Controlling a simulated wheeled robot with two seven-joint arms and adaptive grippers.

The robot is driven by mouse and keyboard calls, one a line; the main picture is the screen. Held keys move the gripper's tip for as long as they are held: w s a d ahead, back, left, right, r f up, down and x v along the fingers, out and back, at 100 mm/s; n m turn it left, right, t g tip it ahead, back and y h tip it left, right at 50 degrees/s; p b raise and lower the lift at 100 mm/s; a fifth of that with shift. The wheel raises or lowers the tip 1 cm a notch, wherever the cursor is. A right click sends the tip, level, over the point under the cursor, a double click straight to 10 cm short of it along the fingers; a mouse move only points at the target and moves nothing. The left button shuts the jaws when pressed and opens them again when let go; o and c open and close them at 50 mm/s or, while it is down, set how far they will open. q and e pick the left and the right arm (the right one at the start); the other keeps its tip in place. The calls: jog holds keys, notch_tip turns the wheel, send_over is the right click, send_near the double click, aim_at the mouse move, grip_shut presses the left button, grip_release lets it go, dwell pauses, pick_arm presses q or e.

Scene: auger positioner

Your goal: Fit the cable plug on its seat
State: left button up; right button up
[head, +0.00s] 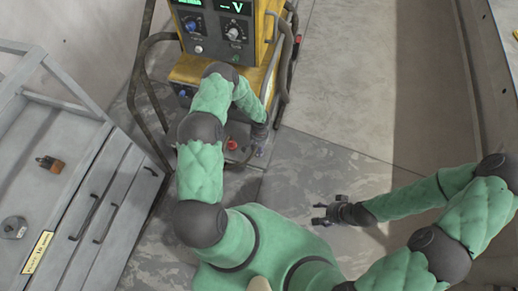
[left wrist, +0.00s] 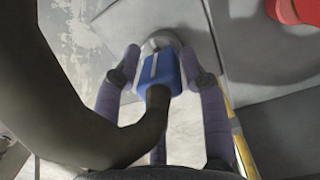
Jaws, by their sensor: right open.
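In the head view my left gripper (head: 260,145) is low beside the machine's base. My right gripper (head: 322,213) is open and empty above the floor.
The yellow and black machine (head: 222,35) stands at the top with dials and tubular rails (head: 140,95). A red knob (head: 232,145) is left of my left gripper. A grey drawer cabinet (head: 105,205) stands left. The floor at right is clear.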

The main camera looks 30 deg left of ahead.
pick_arm(q)
grip_shut()
jog(key=shift+s+d+r, duration=0.1)
jog(key=shift+s+d+r+p, duration=0.1)
jog(key=shift+r+p, duration=0.45)
jog(key=shift+r, duration=0.3)
jog(key=shift+w+r+p, duration=0.2)
jog(key=shift+r+p, duration=0.15)
jog(key=shift+r, duration=0.45)
jog(key=shift+a+r+p, duration=0.2)
jog(key=shift+r+p, duration=0.35)
jog(key=shift+r, duration=0.65)
jog(key=shift+r, duration=0.15)
